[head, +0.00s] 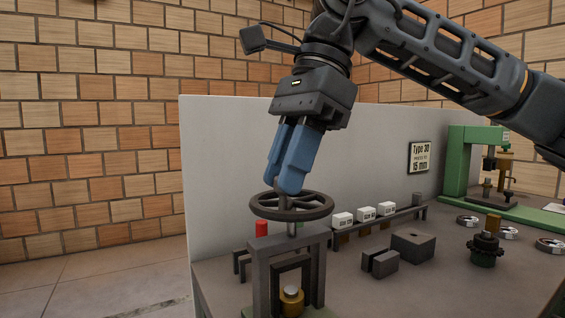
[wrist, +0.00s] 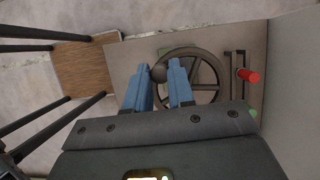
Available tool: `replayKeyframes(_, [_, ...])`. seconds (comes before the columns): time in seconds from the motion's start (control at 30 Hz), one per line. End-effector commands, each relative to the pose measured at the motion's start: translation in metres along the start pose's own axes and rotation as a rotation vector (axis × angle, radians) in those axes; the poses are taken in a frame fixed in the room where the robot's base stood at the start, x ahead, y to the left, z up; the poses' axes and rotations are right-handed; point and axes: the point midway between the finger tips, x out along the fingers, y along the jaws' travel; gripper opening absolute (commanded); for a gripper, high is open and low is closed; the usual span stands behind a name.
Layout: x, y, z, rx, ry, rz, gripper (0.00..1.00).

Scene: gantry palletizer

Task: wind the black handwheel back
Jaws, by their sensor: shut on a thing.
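The black handwheel (head: 322,211) lies flat on a thin upright spindle above a dark frame, at the bench's near left. It also shows in the wrist view (wrist: 191,51), with spokes and a rim. My gripper (head: 283,188) points down onto the wheel from above, with its blue fingers at the rim. In the wrist view my gripper (wrist: 160,72) has its fingertips on either side of a dark round knob (wrist: 158,74) at the wheel's left edge, and is shut on it. In the head view the fingers hide the knob.
White boxes (head: 365,214) sit on a rail, with dark blocks (head: 413,245) in front. A green press (head: 458,160) stands at the back right. A pale panel (head: 225,150) rises behind the wheel.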

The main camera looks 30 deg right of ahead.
Motion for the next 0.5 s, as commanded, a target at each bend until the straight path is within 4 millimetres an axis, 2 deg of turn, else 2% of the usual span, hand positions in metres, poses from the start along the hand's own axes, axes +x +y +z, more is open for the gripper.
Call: replayKeyframes(0.5, [0.0001, 0.0014, -0.0017, -0.040, 0.002, 0.018, 0.00])
